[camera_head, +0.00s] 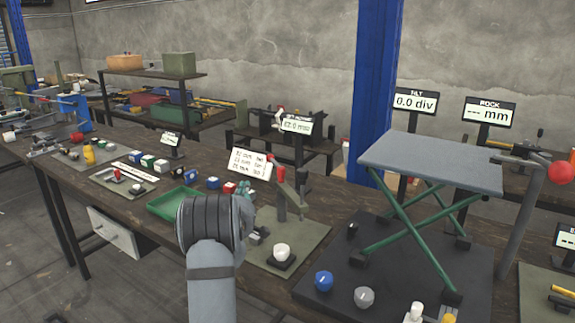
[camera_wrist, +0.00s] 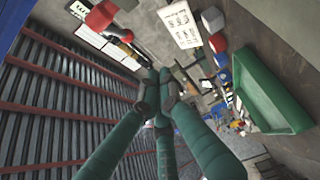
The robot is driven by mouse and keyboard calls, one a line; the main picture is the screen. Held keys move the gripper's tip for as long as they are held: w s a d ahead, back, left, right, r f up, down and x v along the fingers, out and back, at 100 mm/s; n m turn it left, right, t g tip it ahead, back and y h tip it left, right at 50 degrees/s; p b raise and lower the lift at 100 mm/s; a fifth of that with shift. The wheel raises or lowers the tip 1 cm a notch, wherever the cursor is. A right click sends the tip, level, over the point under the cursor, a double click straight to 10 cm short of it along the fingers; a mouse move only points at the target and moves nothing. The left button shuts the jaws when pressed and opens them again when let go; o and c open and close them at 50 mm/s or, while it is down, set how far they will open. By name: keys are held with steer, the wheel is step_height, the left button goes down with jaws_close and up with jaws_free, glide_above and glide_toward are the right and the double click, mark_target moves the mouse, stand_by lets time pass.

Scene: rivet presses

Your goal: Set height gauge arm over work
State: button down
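I cannot tell for sure which thing is the height gauge. A brown upright post with a slanted arm (camera_head: 291,196) stands on a green-grey mat (camera_head: 303,240), right of my wrist in the head view. A small dark base with a white round piece (camera_head: 282,252) sits at the mat's front. No work can be clearly told under the slanted arm. In the wrist view my gripper (camera_wrist: 160,82) has its green fingers drawn together at the tips, with nothing seen between them. In the head view my wrist hides most of the gripper.
A green tray (camera_head: 168,205) lies left of my wrist and shows in the wrist view (camera_wrist: 270,92). A written card (camera_head: 249,164) stands behind. A grey platform on crossed green legs (camera_head: 430,162) rises at the right. Blue (camera_head: 324,281) and grey (camera_head: 364,297) knobs stand before it.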

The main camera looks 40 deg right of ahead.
steer(key=shift+w+a+r+n, duration=0.15)
steer(key=shift+r+n, duration=0.25)
steer(key=shift+r, duration=0.2)
steer(key=w+d+r+p, duration=0.1)
steer(key=w+d+p, duration=0.3)
steer(key=d, duration=0.6)
steer(key=shift+w+d, duration=0.15)
steer(key=shift+w, duration=0.5)
steer(key=shift+r, duration=0.1)
